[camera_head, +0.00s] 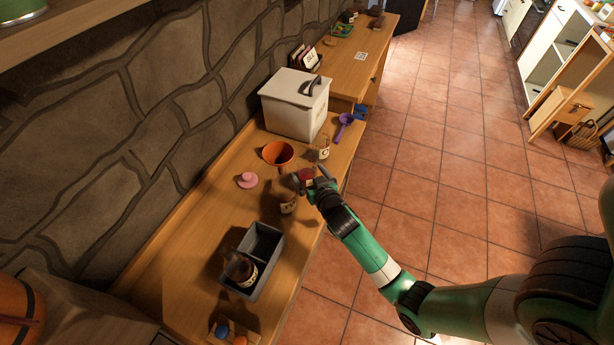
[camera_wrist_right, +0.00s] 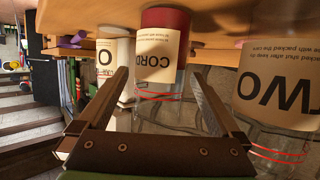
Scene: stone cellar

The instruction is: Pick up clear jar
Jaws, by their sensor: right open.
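Several clear jars with pale labels stand on the wooden worktop. One with a red part and a label reading "CORD" (camera_wrist_right: 158,50) shows in the right wrist view; in the head view it is small beside my right gripper (camera_head: 312,184). That gripper is open, and its fingers (camera_wrist_right: 155,85) lie on either side of this jar in the wrist view. I cannot tell whether they touch it. Another jar (camera_head: 287,203), with dark contents, stands close by. A further jar (camera_head: 322,152) stands behind. My left gripper is not in view.
A grey divided crate (camera_head: 279,262) holds a dark jar (camera_head: 240,270). An orange bowl (camera_head: 278,153), a pink object (camera_head: 247,180), a purple scoop (camera_head: 346,122) and a white bin (camera_head: 294,106) are on the worktop. A jar labelled "TWO" (camera_wrist_right: 275,85) is close on the right.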

